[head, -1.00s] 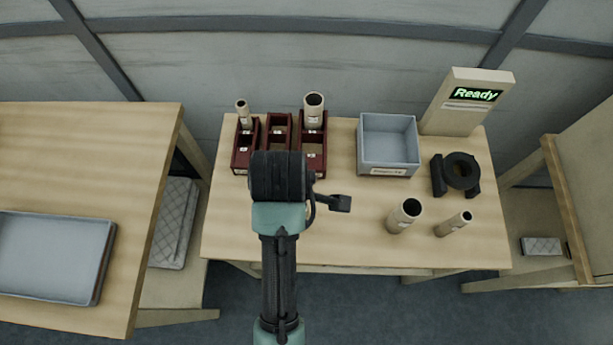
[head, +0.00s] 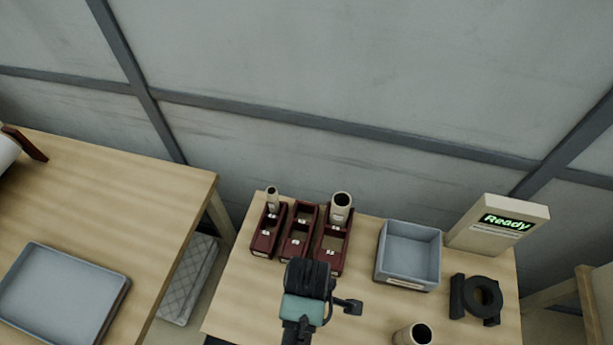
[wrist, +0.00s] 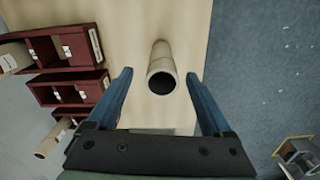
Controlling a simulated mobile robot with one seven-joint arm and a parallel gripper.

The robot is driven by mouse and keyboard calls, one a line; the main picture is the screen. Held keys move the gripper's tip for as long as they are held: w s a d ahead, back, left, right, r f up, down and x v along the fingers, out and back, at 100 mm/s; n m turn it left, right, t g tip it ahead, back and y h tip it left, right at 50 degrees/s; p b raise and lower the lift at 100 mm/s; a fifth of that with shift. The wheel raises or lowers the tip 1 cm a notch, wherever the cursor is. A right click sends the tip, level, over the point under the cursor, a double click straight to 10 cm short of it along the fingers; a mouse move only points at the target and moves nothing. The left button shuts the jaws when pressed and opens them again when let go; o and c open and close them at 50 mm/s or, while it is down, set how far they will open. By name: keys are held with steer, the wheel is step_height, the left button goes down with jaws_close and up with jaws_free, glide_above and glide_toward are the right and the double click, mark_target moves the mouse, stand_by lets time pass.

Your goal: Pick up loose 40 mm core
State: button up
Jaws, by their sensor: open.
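A loose tan core (head: 413,334) stands on the bench at the bottom edge of the head view, partly cut off. In the wrist view a tan core (wrist: 160,66) with a dark open end shows beyond and between the fingers, not touching them. It looks like the same core, but its diameter cannot be read. My gripper (wrist: 164,103) is open and empty, with two blue fingers apart. In the head view my gripper's fingers are hidden; its dark wrist body is in front of the racks and left of the loose core.
Dark red racks (head: 299,228) hold a thin core (head: 272,200) and a wider core (head: 341,206). A grey bin (head: 409,286), a black ring-shaped fixture (head: 457,298) and a "Ready" display (head: 500,222) stand to the right. A grey tray (head: 121,300) lies on the left table.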

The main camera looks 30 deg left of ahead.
step_height(320, 180, down, 4)
steer(key=shift+s+f+p, duration=0.15)
steer(key=shift+f+p, duration=0.1)
steer(key=shift+p, duration=0.1)
steer(key=shift+c, duration=0.2)
jaws_close()
